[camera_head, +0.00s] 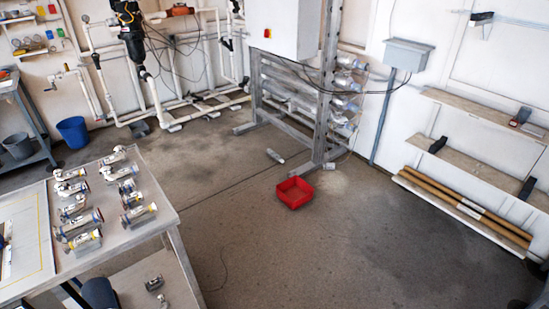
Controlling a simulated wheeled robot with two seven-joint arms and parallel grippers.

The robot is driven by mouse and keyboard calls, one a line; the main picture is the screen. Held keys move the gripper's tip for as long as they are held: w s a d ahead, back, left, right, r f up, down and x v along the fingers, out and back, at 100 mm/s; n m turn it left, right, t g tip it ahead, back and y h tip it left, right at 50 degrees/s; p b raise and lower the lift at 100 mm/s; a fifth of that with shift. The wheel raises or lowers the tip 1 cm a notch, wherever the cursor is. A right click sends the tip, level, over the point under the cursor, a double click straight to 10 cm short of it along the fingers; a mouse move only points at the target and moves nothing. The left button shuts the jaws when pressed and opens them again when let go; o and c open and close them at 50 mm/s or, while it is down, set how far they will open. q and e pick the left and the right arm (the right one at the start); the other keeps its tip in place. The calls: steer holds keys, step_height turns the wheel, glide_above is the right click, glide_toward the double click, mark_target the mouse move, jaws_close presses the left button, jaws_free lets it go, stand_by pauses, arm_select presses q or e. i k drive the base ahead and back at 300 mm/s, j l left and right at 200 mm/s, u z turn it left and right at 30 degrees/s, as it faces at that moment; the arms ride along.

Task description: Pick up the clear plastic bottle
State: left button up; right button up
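A small pale, cylindrical object (275,156) lies on its side on the floor at the foot of the metal rack. It may be the clear plastic bottle, but it is too small to tell for sure. Another small pale object (329,166) lies near the rack's right foot, and I cannot tell what it is. Neither of my grippers shows in the head view.
An open red bin (294,193) stands on the floor in front of the rack (322,100). A table (160,232) with several pipe fittings is at left. A blue bucket (72,131) stands behind it. Wall shelves (485,165) line the right. The middle floor is clear.

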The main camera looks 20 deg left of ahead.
mark_target(273, 153)
steer(key=i, duration=0.5)
steer(key=i+l+u, duration=0.15)
steer(key=i, duration=0.55)
steer(key=i+l+u, duration=0.1)
steer(key=i, duration=0.6)
steer(key=i+j+u, duration=0.2)
steer(key=i+u, duration=0.65)
steer(key=u, duration=0.15)
steer(key=i+l+u, duration=0.1)
steer(key=i+u, duration=0.4)
steer(key=i+j+z, duration=0.1)
steer(key=i, duration=0.35)
steer(key=i+j, duration=0.15)
steer(key=i, duration=0.35)
steer(key=i+j+z, duration=0.15)
steer(key=i, duration=0.3)
steer(key=i+z, duration=0.2)
steer(key=z, duration=0.25)
steer(key=i+j+z, duration=0.2)
steer(key=z, duration=0.2)
steer(key=i+j+z, duration=0.15)
steer(key=z, duration=0.3)
steer(key=i+j+z, duration=0.2)
steer(key=z, duration=0.25)
steer(key=j+z, duration=0.4)
steer(key=i, duration=0.05)
